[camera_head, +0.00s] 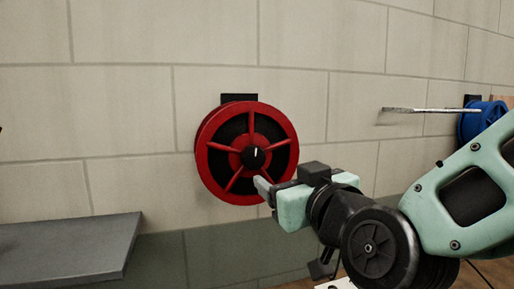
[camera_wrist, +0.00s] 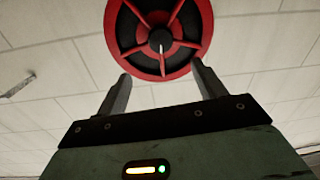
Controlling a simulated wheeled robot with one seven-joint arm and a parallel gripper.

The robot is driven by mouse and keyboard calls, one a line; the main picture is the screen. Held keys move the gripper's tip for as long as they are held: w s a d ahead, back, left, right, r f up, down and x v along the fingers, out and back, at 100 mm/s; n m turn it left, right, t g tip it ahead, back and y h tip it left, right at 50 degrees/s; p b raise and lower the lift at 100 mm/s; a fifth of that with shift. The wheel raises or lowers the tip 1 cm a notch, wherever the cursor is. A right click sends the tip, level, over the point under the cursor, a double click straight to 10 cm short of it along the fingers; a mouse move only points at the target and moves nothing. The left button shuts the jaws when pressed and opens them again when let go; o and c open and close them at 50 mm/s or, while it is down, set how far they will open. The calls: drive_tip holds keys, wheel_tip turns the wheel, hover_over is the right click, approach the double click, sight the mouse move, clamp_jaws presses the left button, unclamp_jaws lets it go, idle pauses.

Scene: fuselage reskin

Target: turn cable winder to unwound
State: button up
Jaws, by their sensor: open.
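The cable winder (camera_head: 247,107) is a red spoked wheel with a black inside, mounted on the block wall. Its black centre knob (camera_head: 253,157) carries a white mark that points about straight up. In the wrist view the red wheel (camera_wrist: 203,22) is ahead of the fingers, at the top, with the knob (camera_wrist: 160,37) between them sideways. My gripper (camera_head: 264,189) is at the wheel's lower right in the head view. In the wrist view my gripper (camera_wrist: 160,85) has its two fingers wide apart with nothing between them. I cannot tell whether a finger touches the rim.
A blue reel (camera_head: 480,122) is on the wall at the far right, with a thin metal rod or shelf (camera_head: 420,110) beside it. A grey flat surface (camera_head: 65,250) stands at the lower left. The wall around the red wheel is clear.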

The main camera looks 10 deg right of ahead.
drive_tip(key=p, duration=0.9)
approach(256, 159)
drive_tip(key=p+x, duration=0.3)
drive_tip(key=x, duration=0.6)
drive_tip(key=shift+w+p, duration=0.15)
drive_tip(key=shift+p, duration=0.25)
drive_tip(key=c, duration=1)
